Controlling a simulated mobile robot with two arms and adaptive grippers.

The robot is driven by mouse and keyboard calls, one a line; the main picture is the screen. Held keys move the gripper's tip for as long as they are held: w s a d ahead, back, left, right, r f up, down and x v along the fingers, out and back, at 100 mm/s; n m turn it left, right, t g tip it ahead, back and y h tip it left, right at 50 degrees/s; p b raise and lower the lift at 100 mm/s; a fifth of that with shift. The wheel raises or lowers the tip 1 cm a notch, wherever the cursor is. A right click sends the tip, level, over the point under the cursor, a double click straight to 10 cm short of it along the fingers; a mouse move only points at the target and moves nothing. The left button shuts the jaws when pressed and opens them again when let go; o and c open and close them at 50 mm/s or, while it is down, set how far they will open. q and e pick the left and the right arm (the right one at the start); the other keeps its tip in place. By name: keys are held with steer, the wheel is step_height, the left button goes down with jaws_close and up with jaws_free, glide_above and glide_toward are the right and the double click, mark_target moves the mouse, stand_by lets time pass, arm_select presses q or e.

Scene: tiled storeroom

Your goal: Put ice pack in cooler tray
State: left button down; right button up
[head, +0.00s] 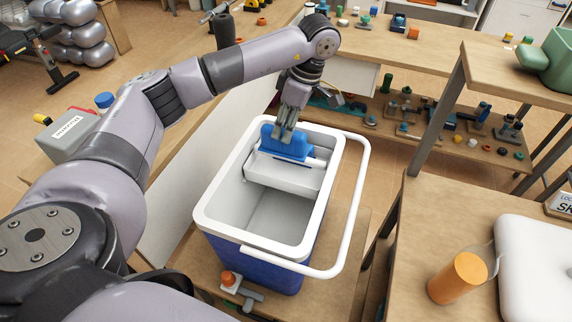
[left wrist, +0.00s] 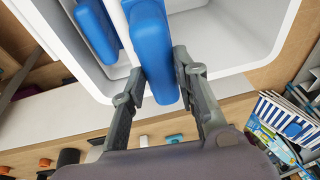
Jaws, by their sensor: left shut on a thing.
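The cooler (head: 222,215) is a blue box with a white rim, standing open in the middle of the head view. A white tray (head: 280,177) sits across its far end inside. My left gripper (head: 284,132) points down over that end and is shut on a blue ice pack (head: 292,148). The ice pack is at the tray, at about rim height; whether it touches the tray floor is hidden. In the left wrist view the ice pack (left wrist: 152,45) is between the fingers (left wrist: 160,72). Another blue piece (left wrist: 97,30) lies beside it. My right gripper is not in view.
The cooler's white handle (head: 350,215) is swung out to the right. An orange-topped tool (head: 232,280) lies in front of the cooler. A bench with an orange cylinder (head: 457,277) stands at right. A shelf of small parts (head: 440,130) is behind.

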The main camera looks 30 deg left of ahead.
mark_target(286, 151)
arm_select(q)
step_height(286, 151, down, 7)
steer(key=shift+f+p, duration=0.1)
steer(key=shift+p, duration=0.4)
steer(key=shift+f, duration=0.6)
step_height(286, 151, down, 4)
steer(key=shift+r, duration=0.1)
steer(key=c, duration=1.7)
jaws_free()
steer(key=shift+f, duration=0.2)
steer(key=shift+o, duration=0.9)
steer(key=shift+r, duration=0.2)
